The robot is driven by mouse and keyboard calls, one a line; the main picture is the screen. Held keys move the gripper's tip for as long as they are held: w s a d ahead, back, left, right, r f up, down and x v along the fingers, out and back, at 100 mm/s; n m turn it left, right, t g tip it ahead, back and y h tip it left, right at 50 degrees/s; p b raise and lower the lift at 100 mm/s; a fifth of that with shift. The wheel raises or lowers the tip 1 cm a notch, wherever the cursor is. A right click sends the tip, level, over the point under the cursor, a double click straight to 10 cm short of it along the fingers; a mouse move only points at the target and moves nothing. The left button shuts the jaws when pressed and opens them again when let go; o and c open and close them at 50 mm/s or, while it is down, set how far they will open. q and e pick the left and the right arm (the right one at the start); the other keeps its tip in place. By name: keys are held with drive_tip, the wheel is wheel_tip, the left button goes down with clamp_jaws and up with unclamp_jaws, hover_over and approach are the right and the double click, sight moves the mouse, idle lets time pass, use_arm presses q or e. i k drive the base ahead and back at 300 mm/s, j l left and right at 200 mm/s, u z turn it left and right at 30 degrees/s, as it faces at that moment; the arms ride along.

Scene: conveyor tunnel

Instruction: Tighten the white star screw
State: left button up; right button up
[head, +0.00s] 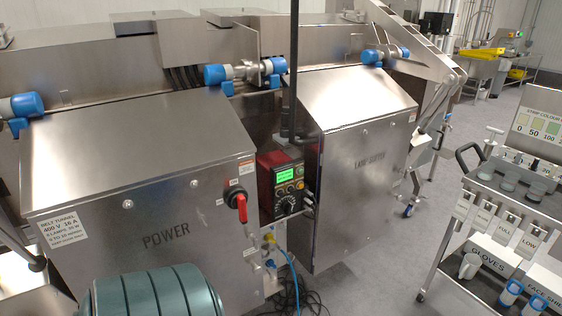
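I cannot pick out a white star screw in the head view. A red rotary switch (240,203) sits on the right side of the POWER cabinet. A red and black control box (284,185) with a lit green screen and a dial stands between the cabinets. Neither of my grippers is in view.
A dark green ribbed round object (150,292) fills the bottom left. Blue-capped fittings (219,74) line the cabinets' upper edges. Black cables (292,296) and a blue hose lie on the floor. A cart (520,215) with labelled trays stands at right. Grey floor (365,285) is open between.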

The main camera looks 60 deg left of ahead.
sight(270, 254)
drive_tip(key=u, duration=2)
drive_tip(key=l, duration=0.1)
